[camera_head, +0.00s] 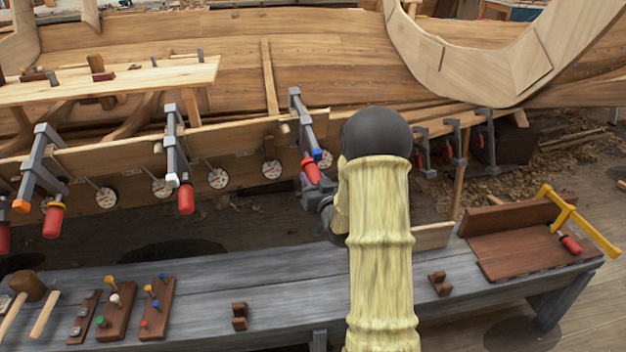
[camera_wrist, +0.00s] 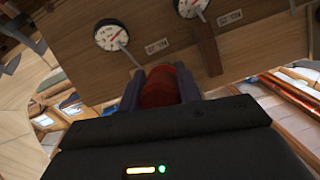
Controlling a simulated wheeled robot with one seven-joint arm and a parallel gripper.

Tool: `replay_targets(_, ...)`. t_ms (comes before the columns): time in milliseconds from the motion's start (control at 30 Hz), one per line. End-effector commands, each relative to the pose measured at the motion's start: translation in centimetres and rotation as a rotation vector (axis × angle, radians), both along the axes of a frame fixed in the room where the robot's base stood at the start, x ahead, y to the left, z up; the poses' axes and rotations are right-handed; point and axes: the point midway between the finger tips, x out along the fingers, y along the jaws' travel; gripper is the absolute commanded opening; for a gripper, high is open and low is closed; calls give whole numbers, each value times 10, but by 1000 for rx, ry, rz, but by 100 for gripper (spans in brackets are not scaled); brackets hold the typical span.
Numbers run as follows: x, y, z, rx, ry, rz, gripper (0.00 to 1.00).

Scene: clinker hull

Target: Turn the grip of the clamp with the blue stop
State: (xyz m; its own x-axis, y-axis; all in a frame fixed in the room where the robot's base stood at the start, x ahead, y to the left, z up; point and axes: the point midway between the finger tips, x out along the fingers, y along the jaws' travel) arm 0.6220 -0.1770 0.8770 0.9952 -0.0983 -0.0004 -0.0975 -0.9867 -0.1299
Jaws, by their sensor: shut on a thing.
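The clamp with the blue stop (camera_head: 302,118) hangs on the edge of the hull plank, left of my arm in the head view. Its blue stop (camera_head: 317,155) sits just above its red grip (camera_head: 311,171). My gripper (camera_head: 313,186) is at that grip, partly hidden by my sleeved arm. In the wrist view, the red grip (camera_wrist: 160,87) lies between the two dark fingers of my gripper (camera_wrist: 161,92), which are shut on it. The rest of the clamp is hidden in the wrist view.
Other grey clamps with red grips stand to the left (camera_head: 178,150) and right (camera_head: 455,143). Dial gauges (camera_head: 272,169) line the plank, and two show in the wrist view (camera_wrist: 111,35). A grey bench (camera_head: 200,275) below holds peg boards, mallets and a yellow clamp (camera_head: 577,222).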

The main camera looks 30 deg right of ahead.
Motion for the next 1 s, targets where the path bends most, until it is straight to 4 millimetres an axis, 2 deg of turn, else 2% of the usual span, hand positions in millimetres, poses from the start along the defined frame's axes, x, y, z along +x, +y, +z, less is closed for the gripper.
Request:
replay_targets(333, 0, 0, -2, -88, 11, -29, 11)
replay_targets(1000, 0, -2, -1, -457, 63, -160, 11)
